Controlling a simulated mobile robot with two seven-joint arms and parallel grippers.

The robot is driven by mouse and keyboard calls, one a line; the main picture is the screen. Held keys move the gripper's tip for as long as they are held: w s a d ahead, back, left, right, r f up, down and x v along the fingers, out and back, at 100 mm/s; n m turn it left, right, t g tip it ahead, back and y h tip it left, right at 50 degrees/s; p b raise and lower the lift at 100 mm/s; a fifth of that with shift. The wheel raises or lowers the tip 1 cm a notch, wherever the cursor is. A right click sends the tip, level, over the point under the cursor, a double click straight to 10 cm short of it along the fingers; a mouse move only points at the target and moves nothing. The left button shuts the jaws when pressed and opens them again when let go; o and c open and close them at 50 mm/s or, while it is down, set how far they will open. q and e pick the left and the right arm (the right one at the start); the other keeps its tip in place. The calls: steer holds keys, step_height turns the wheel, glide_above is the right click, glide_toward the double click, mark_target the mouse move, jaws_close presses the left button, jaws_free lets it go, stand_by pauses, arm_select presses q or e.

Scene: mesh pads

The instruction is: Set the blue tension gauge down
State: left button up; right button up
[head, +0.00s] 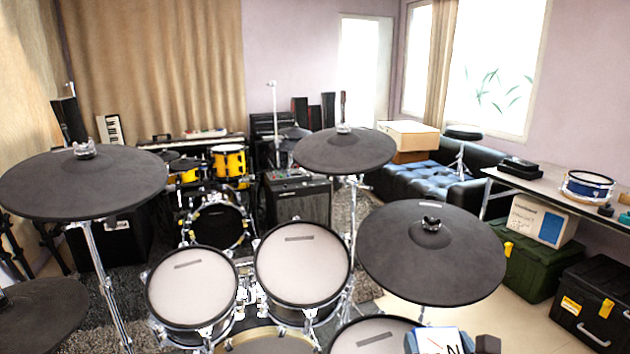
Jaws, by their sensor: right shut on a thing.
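The blue tension gauge (438,341) shows at the bottom edge of the head view, right of centre. Its white face carries a red mark and a dark letter, with a thin blue edge. My right gripper (452,343) is shut on it, with dark grey finger parts on either side. The gauge is in front of a white-headed drum (374,338); I cannot tell whether it touches it. The lower part of the gauge and most of the gripper are cut off by the frame. My left gripper is not in view.
Dark cymbal pads stand close by, one (390,250) just above the gauge and another (85,182) at left. Two mesh toms (302,262) are at centre. At right a table (545,188) carries a blue snare (587,188) and small items, with cases (530,262) below.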

mark_target(442, 350)
steer(key=s, duration=0.2)
steer(key=s+p, duration=0.1)
steer(key=s, duration=0.1)
steer(key=s+p, duration=0.1)
steer(key=s, duration=0.1)
steer(key=shift+s+d+r, duration=0.2)
steer(key=shift+d+r, duration=0.1)
steer(key=shift+r, duration=0.1)
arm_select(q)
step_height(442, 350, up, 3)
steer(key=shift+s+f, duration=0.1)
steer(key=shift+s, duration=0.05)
arm_select(e)
steer(key=shift+f, duration=0.1)
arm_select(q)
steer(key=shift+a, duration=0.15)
arm_select(e)
steer(key=shift+a, duration=0.15)
